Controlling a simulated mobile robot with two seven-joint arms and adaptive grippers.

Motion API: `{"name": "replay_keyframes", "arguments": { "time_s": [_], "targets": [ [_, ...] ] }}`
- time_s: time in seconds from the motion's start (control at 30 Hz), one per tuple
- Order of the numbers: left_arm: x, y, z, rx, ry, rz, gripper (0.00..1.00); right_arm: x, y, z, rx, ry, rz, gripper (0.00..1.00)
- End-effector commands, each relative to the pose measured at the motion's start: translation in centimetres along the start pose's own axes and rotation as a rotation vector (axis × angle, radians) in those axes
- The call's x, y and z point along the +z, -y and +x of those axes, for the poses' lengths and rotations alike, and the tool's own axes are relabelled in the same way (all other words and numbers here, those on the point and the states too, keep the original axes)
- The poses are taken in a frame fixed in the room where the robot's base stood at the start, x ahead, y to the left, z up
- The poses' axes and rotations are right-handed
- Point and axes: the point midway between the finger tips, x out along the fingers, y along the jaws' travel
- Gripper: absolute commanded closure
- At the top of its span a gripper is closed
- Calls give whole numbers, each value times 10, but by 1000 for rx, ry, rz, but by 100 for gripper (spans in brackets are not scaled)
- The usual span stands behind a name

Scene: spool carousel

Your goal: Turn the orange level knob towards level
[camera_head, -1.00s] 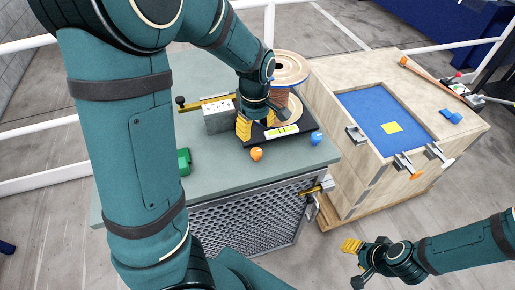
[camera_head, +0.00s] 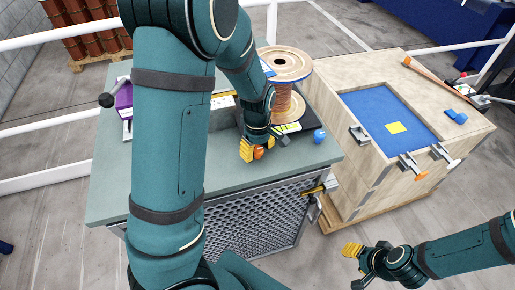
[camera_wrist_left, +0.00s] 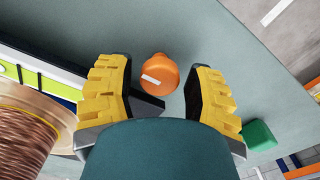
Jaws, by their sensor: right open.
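The orange level knob (camera_head: 258,153) sits at the front edge of the dark platform on the green-grey bench. My right gripper (camera_head: 357,259) is open and empty, low at the right, away from the bench.
A copper-wound spool (camera_head: 288,92) stands on the platform behind my left gripper. A blue knob (camera_head: 319,135) is to its right. A green block (camera_wrist_left: 258,135) lies nearby in the wrist view. A wooden crate (camera_head: 365,170) with a blue top panel stands to the right.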

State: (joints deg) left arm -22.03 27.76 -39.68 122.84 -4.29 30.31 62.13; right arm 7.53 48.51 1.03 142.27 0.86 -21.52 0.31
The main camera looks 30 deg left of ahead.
Motion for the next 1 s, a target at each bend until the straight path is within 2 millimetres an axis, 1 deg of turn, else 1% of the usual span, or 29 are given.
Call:
{"name": "replay_keyframes", "arguments": {
  "time_s": [0.03, 0.07, 0.1, 0.13, 0.17, 0.37, 0.57, 0.77, 1.0],
  "targets": [
    [0, 0, 0, 0, 0, 0, 60, 0, 0, 0, 0, 0, 0, 53],
    [0, 0, 0, 0, 0, 0, 70, 0, 0, 0, 0, 0, 0, 53],
    [0, 0, 0, 0, 0, 0, 84, 0, 0, 0, 0, 0, 0, 53],
    [0, 0, 0, 0, 0, 0, 95, 0, 0, 0, 0, 0, 0, 53],
    [0, 0, 0, 0, 0, 0, 100, 0, 0, 0, 0, 0, 0, 53],
    [0, 0, 0, -1, 0, 5, 100, 0, 0, 0, 0, 0, 0, 53],
    [0, 1, 0, -2, 0, 54, 100, 0, 1, -2, -1, 0, 0, 53],
    [0, 1, 0, -2, 1, 177, 100, -1, 2, -6, -1, 0, 0, 53],
    [0, 1, 0, -2, 2, 392, 100, -1, 3, -10, -2, 0, 0, 53]
  ]
}}
